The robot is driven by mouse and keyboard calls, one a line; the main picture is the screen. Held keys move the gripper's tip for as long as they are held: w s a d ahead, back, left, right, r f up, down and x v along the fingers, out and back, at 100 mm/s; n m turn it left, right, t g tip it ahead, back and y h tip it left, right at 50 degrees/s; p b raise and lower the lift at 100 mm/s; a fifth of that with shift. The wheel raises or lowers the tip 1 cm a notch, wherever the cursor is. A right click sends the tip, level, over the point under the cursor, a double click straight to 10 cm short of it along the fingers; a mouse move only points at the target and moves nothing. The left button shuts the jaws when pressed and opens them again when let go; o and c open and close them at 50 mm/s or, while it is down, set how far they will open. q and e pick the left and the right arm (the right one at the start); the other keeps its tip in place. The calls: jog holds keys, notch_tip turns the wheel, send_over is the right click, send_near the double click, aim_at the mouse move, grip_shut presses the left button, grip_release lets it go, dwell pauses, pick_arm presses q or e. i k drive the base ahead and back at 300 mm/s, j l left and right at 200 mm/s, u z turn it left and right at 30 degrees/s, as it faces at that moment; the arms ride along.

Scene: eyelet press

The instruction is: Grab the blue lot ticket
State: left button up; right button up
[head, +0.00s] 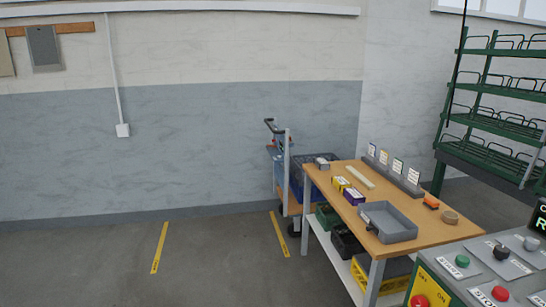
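Several small white cards stand upright in a grey holder (392,175) along the back right edge of the wooden table (424,225). They look like tickets, with coloured marks too small to read. I cannot tell for certain which one is the blue lot ticket. The nearest card (413,176) stands at the right end of the row, and the farthest card (371,150) at the left end. Neither of my grippers is in view.
A control panel (485,268) is in front right, a green rack (490,120) behind. Floor at left is clear.

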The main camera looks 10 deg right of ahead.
aim_at(372, 148)
jog(key=i+u, duration=0.3)
jog(key=i, duration=3.6)
jog(key=i+z, duration=0.2)
jog(key=i, duration=0.35)
jog(key=i+j+z, duration=0.2)
jog(key=i, duration=0.4)
jog(key=i+j+z, duration=0.2)
jog(key=i, duration=0.35)
